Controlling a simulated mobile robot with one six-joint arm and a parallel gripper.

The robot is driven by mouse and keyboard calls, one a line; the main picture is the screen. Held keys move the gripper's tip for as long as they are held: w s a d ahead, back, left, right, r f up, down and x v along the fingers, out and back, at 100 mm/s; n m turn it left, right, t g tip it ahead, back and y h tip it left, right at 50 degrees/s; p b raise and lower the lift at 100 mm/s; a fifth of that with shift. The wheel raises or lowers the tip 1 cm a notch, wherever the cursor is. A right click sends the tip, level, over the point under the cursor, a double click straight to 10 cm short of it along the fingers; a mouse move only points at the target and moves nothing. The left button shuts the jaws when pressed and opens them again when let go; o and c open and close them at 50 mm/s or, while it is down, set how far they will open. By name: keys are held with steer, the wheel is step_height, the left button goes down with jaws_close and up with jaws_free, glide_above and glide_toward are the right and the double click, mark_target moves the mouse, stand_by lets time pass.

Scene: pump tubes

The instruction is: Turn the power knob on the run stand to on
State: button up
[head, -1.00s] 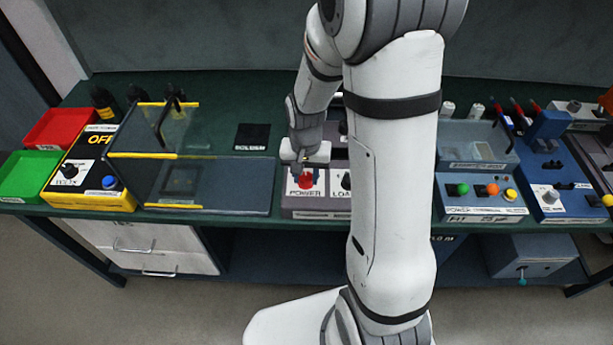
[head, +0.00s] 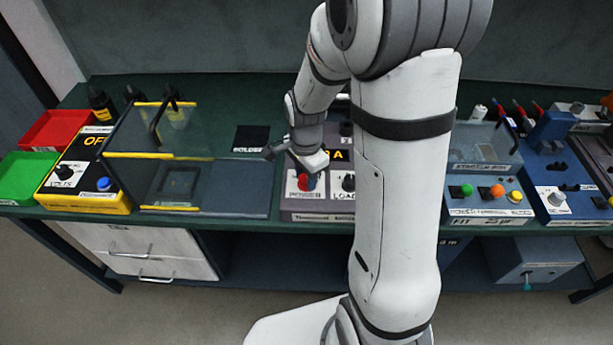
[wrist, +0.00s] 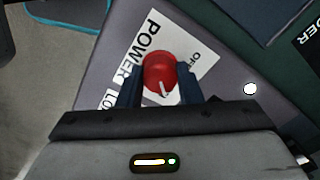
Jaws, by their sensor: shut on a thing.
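The red power knob (wrist: 158,68) sits on a white POWER label of the grey run stand (head: 320,216). My gripper (wrist: 159,84) is shut on the knob, one dark finger on each side. The knob's white pointer line points toward my gripper's palm in the wrist view, away from the OFF print at the label's upper right. An ON print cannot be made out. The head view shows the knob (head: 307,183) under my tilted gripper (head: 308,172). A display (head: 339,156) on the stand shows yellow lettering, partly hidden by my arm.
A black load knob (head: 348,183) is just right of the power knob. A clear guard box (head: 205,185) and a yellow supply (head: 90,200) stand to the left. Blue units (head: 487,208) stand right of my arm. A dark pad (head: 251,138) lies behind.

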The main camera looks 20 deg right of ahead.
steer(key=shift+m, duration=0.5)
steer(key=o, duration=1)
step_height(320, 180, up, 8)
steer(key=shift+f, duration=0.1)
stand_by(0.4)
